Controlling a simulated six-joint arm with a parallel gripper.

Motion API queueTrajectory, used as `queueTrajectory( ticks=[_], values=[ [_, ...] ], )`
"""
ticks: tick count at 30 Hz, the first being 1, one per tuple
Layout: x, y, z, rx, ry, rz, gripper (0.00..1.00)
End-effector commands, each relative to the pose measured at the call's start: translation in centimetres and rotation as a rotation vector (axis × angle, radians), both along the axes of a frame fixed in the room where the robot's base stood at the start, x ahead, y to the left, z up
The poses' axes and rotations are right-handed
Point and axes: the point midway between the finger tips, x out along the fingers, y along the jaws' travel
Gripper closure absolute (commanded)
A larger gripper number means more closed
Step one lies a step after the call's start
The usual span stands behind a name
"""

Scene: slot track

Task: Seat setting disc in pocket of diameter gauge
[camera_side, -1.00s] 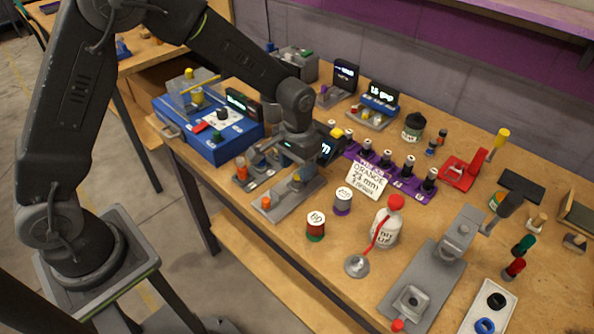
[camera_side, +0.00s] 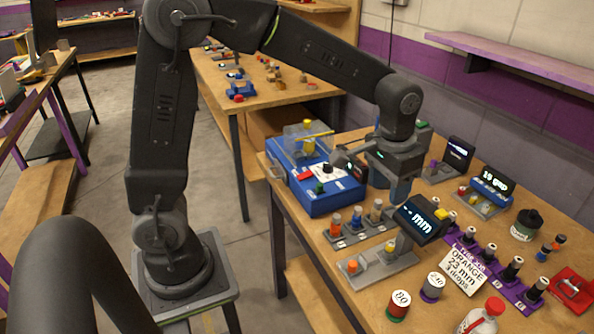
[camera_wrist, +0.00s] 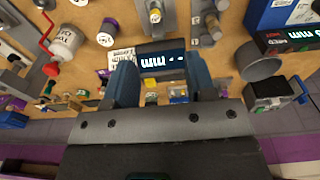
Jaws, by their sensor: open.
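The diameter gauge has a grey base (camera_side: 372,270) with an orange knob at its near end and a dark display (camera_side: 422,219) reading "-- mm". The display also shows in the wrist view (camera_wrist: 163,62), between the two blue-grey fingers. My gripper (camera_side: 398,190) is open and hangs just above and behind the display; the gripper in the wrist view (camera_wrist: 162,90) holds nothing that I can see. A small grey rack (camera_side: 345,242) with orange, blue and grey knobbed pieces stands beside the gauge. I cannot tell which piece is the setting disc, and the pocket is not clear.
A blue box (camera_side: 318,203) stands behind the rack. A card (camera_side: 464,270) reads "ORANGE 23 mm 3 drops", beside a purple rack (camera_side: 515,292) of dark-topped pieces.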

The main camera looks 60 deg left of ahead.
Motion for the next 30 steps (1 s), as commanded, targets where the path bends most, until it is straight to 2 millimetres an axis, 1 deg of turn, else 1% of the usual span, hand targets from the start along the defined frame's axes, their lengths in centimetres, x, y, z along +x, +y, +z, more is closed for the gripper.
queueTrajectory(
  ticks=[1, 3, 5, 6, 10, 12, 15, 18, 21, 24, 30],
  values=[
    [-1.6, 0.6, 1.7, -0.003, -0.040, 0.003, 0.50],
    [-3.8, 1.4, 3.5, -0.006, -0.087, 0.003, 0.50],
    [-5.8, 2.0, 4.7, -0.007, -0.128, 0.004, 0.50],
    [-7.1, 2.4, 5.3, -0.008, -0.155, 0.004, 0.50],
    [-11.4, 3.4, 6.7, -0.006, -0.242, 0.004, 0.50],
    [-13.6, 3.8, 6.9, -0.004, -0.287, 0.005, 0.50],
    [-16.1, 4.3, 6.8, 0.001, -0.340, 0.005, 0.50],
    [-17.7, 4.6, 6.5, 0.006, -0.379, 0.004, 0.50],
    [-18.7, 4.7, 6.3, 0.009, -0.401, 0.004, 0.50],
    [-19.0, 4.7, 6.1, 0.010, -0.408, 0.003, 0.50],
    [-19.0, 4.7, 6.1, 0.010, -0.408, 0.003, 0.50]
  ],
)
